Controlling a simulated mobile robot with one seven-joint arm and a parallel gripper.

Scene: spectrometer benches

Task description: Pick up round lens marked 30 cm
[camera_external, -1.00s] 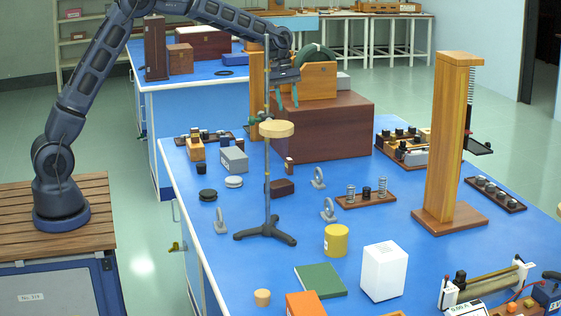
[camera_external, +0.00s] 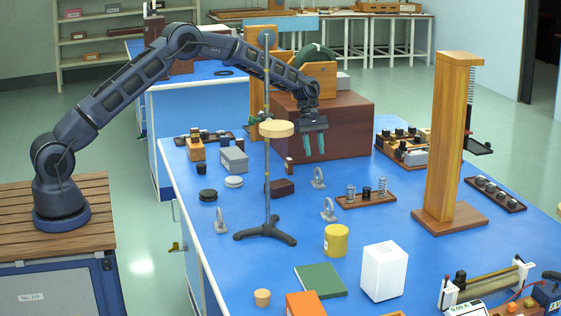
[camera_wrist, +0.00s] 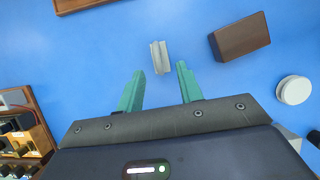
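Several small grey round lenses in stands are upright on the blue bench: one (camera_external: 318,178) right of the dark brown block, one (camera_external: 328,210) nearer the middle, and one (camera_external: 221,221) at the left edge. No 30 cm marking is readable. My gripper (camera_external: 315,156) is open and empty, pointing down in the air above and slightly behind the first lens. In the wrist view, my gripper's green fingers (camera_wrist: 159,79) are apart. A thin grey lens (camera_wrist: 160,57), seen from above, stands just beyond the fingertips.
The dark brown block (camera_external: 280,188) also lies near the lens in the wrist view (camera_wrist: 240,37). A tall tripod stand (camera_external: 267,200) rises left of my gripper. A large brown box (camera_external: 345,130) is behind it. A spring board (camera_external: 366,200) is to the right.

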